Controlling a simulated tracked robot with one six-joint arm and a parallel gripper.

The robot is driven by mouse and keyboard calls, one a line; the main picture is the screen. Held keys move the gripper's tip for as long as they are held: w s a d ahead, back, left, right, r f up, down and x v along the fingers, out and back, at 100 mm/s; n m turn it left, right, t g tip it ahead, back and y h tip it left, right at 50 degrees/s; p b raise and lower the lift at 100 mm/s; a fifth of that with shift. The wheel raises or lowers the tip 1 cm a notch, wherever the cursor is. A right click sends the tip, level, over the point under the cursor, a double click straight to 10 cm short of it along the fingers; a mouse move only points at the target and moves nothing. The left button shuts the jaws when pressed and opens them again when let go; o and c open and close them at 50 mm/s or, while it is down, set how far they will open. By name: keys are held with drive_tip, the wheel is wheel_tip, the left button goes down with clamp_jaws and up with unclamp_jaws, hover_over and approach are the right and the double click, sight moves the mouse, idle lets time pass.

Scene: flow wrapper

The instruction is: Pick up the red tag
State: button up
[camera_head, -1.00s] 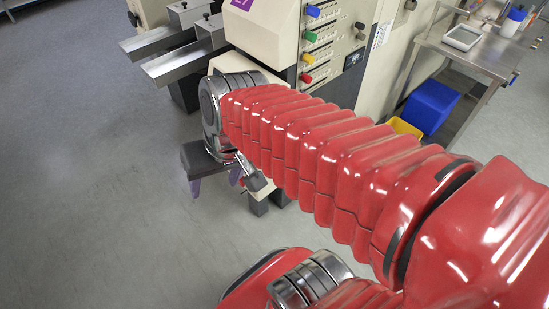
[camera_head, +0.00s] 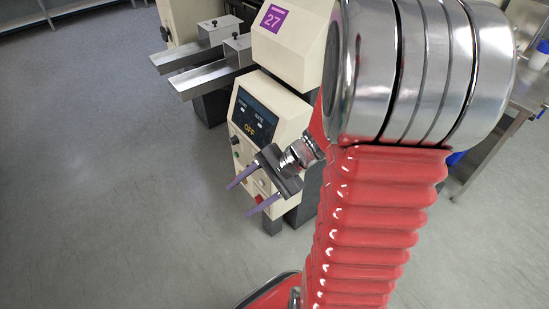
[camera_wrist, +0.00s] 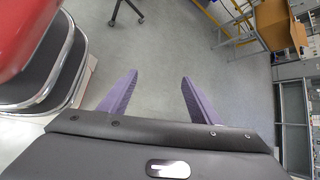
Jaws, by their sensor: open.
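My gripper (camera_head: 240,200) is open, with two purple fingers apart and pointing down to the left in the head view, in front of the machine's control panel. In the wrist view its fingers (camera_wrist: 159,76) are spread with only grey floor between them. The red tag does not show in either current view. In the earlier head frame a red piece hung lowest in a column of blue, green, yellow and red pieces on the machine's side; my red arm now covers that area.
The cream machine (camera_head: 288,45) bears a purple 27 sign (camera_head: 273,19) and a panel reading OFF (camera_head: 251,128). Metal chutes (camera_head: 212,77) stick out left. A steel table (camera_head: 528,90) stands right. Floor at left is clear. The wrist view shows a cardboard box (camera_wrist: 274,25).

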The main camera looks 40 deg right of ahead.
drive_tip(key=w+d+f+m+t+h, duration=0.1)
drive_tip(key=w+d+f+m+t, duration=0.1)
drive_tip(key=d+f+m+t, duration=0.75)
drive_tip(key=s+d+f+m+h, duration=0.3)
drive_tip(key=d+f+m, duration=0.2)
drive_tip(key=d, duration=0.3)
drive_tip(key=s+d+f+m+t+h, duration=0.1)
drive_tip(key=s+d+f+m+h, duration=0.2)
drive_tip(key=d, duration=0.5)
wheel_tip(320, 180, down, 2)
drive_tip(key=m+h, duration=0.1)
drive_tip(key=m, duration=0.2)
drive_tip(key=shift+d+m+h, duration=0.25)
drive_tip(key=shift+m+h, duration=0.05)
drive_tip(key=shift+m, duration=0.05)
drive_tip(key=shift+w+f, duration=0.1)
drive_tip(key=x, duration=0.8)
drive_tip(key=shift+w, duration=0.2)
drive_tip(key=shift+w+a+f, duration=0.1)
drive_tip(key=shift+x, duration=2.5)
drive_tip(key=shift+c, duration=0.6)
